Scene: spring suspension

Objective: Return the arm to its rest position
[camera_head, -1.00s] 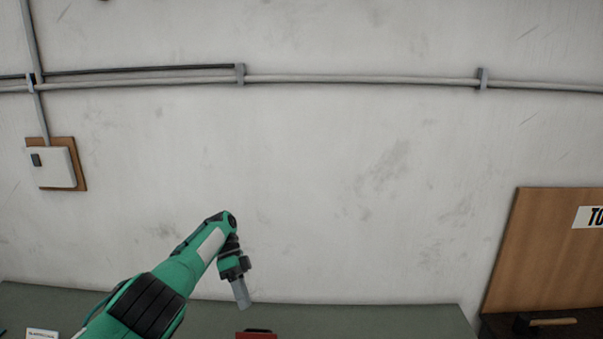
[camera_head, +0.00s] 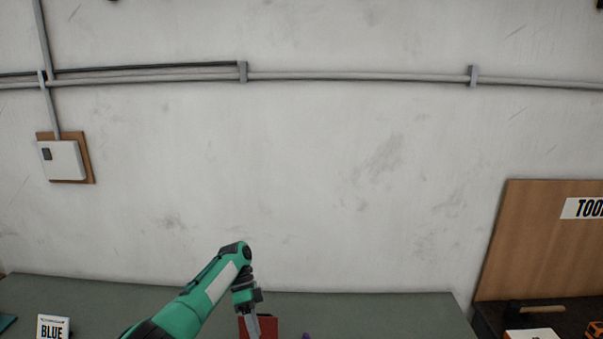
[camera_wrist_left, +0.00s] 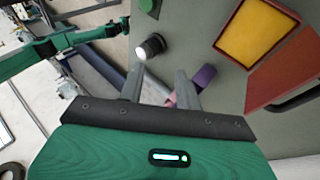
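My left arm (camera_head: 205,298) reaches in from the bottom left in the head view, with its gripper (camera_head: 250,326) pointing down in front of a red box (camera_head: 268,325). In the left wrist view the gripper (camera_wrist_left: 160,82) has its two fingers apart, with nothing clearly held between them. A purple cylinder with a pinkish part (camera_wrist_left: 204,76) lies beyond the right finger, partly hidden by it. A green arm (camera_wrist_left: 85,36), apparently my right one, crosses the upper left; its fingers cannot be made out.
The green-grey bench (camera_head: 380,315) runs along the wall. A BLUE sign (camera_head: 53,328) stands at left, and a tool board (camera_head: 540,245) at right. The wrist view shows a dark cylinder (camera_wrist_left: 151,46) with a bright end and a red box with yellow inside (camera_wrist_left: 257,32).

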